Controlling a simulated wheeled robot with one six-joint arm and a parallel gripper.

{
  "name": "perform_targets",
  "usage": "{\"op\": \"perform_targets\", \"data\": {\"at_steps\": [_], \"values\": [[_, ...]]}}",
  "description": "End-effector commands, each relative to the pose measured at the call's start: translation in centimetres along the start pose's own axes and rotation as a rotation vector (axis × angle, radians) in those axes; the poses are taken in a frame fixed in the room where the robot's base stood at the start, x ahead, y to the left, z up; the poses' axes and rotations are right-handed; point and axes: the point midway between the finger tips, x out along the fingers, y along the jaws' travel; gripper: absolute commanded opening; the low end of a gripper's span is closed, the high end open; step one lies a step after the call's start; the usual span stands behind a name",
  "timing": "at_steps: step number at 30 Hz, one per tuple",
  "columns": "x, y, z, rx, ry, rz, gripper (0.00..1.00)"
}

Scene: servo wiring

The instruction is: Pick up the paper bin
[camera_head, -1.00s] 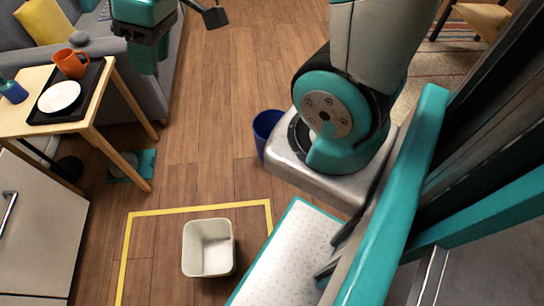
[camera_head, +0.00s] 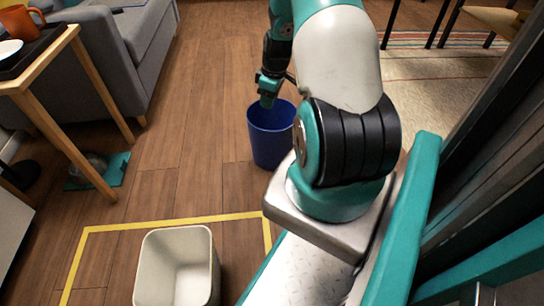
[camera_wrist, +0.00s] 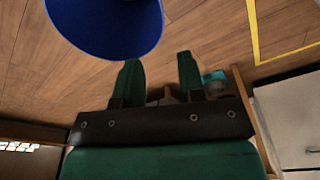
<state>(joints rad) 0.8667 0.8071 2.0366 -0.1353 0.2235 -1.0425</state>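A blue bin (camera_head: 272,140) stands upright on the wooden floor near the middle of the head view. A cream square bin (camera_head: 176,270) stands inside a yellow taped outline, nearer the bottom. I cannot tell from looks alone which is the paper bin. My gripper (camera_head: 268,98) is at the blue bin's upper left rim in the head view; contact is not clear. In the wrist view my gripper (camera_wrist: 160,78) has its two fingers apart with nothing between them. The blue bin (camera_wrist: 108,22) lies just beyond the fingertips, cut by the top edge.
Yellow tape (camera_head: 180,221) marks the floor around the cream bin. A wooden table (camera_head: 60,45) with a dark tray and an orange mug (camera_head: 22,20) stands at the left, beside a grey sofa (camera_head: 140,40). A striped rug (camera_head: 440,75) lies at upper right. Open floor separates table and bins.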

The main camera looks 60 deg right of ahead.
Motion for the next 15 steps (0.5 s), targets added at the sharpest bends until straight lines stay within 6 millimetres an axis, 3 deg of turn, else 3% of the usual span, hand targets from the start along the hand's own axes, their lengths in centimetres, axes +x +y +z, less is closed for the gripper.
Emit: {"op": "perform_targets", "data": {"at_steps": [9,15], "values": [[7.5,0.0,0.2,0.000,-0.001,-0.002,0.36],[11.0,0.0,0.1,-0.001,-0.001,-0.001,0.36]]}}
